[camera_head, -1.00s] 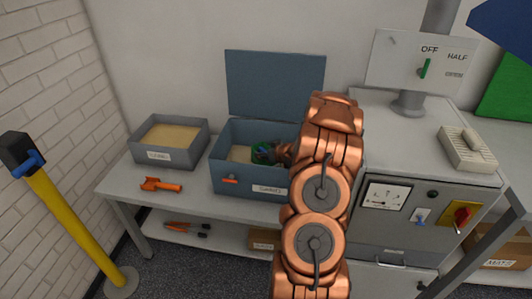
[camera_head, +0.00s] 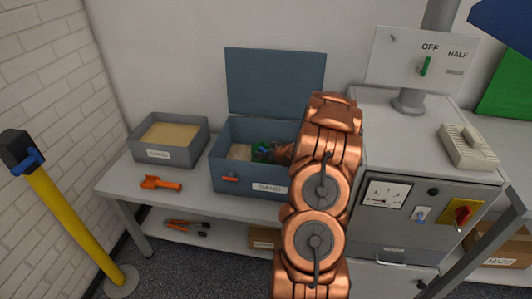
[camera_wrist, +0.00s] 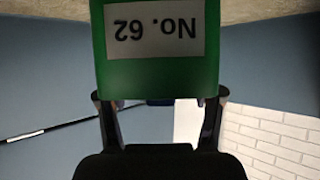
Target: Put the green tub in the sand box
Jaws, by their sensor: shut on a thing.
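The green tub (camera_wrist: 157,70) fills the upper middle of the wrist view, its white "No. 62" label upside down. My gripper (camera_wrist: 160,105) is shut on it, one finger on each side. In the head view the tub (camera_head: 262,151) shows as a small green patch inside the blue-grey sand box (camera_head: 240,181), below the box's top edge. The box's lid (camera_head: 275,82) stands open behind it, and pale sand (camera_head: 240,153) shows inside. My arm hides the box's right part. Whether the tub touches the sand cannot be told.
A grey open tray (camera_head: 185,155) of sand-coloured material stands left of the box. An orange tool (camera_head: 160,183) lies on the bench in front of it. A grey cabinet (camera_head: 400,220) with a meter and switches stands right, and a yellow post (camera_head: 70,225) at far left.

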